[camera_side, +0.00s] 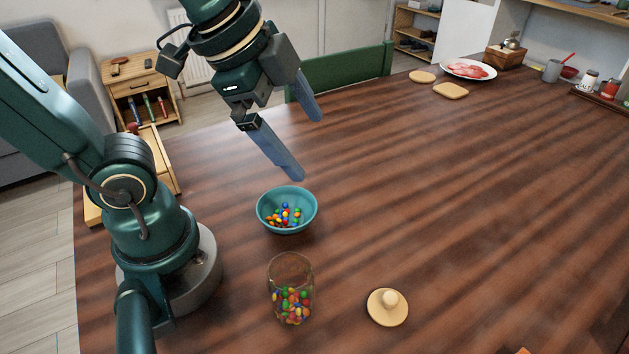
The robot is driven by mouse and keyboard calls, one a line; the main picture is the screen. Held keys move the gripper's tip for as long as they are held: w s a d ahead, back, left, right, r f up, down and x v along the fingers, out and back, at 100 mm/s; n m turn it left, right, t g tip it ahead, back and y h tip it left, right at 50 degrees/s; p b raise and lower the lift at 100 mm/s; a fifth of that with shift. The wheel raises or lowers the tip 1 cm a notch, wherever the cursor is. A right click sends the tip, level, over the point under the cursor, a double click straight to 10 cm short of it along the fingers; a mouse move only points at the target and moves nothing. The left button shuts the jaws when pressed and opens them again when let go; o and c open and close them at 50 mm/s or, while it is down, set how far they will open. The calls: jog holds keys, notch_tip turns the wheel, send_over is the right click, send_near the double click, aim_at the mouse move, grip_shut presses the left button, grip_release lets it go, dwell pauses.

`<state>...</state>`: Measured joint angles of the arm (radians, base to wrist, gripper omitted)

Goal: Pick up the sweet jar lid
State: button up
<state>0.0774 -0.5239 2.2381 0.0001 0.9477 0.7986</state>
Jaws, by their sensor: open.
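The sweet jar lid (388,307) is a round, light wooden disc with a pale knob on top. It lies flat on the table, knob up, to the right of the glass sweet jar (291,290). The jar stands upright and uncovered, part filled with coloured sweets. My gripper (307,142) is open and empty. It is above the table, up and behind the jar and lid, with its lower finger over the far side of the teal bowl. Nothing hides the lid.
A teal bowl (277,222) with coloured sweets stands behind the jar. The dark striped wooden table (470,210) is clear around the lid and to its right. A plate of red slices (468,69), wooden boards (451,91) and a wooden box (505,58) are at the far edge.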

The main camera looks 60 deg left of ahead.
jog(key=w+d+m+g, duration=0.1)
jog(key=w+d+m, duration=0.2)
jog(key=m, duration=0.3)
jog(key=m+g, duration=0.3)
jog(key=m, duration=0.6)
send_over(391, 297)
jog(key=w+a, duration=0.3)
notch_tip(391, 297, down, 8)
jog(key=s+d+f, duration=0.1)
jog(key=s+d+f+m+g, duration=0.1)
jog(key=f, duration=0.1)
jog(key=s+d+f+m, duration=0.1)
jog(key=f, duration=0.1)
jog(key=shift+f, duration=2.55)
jog(key=c, duration=1.3)
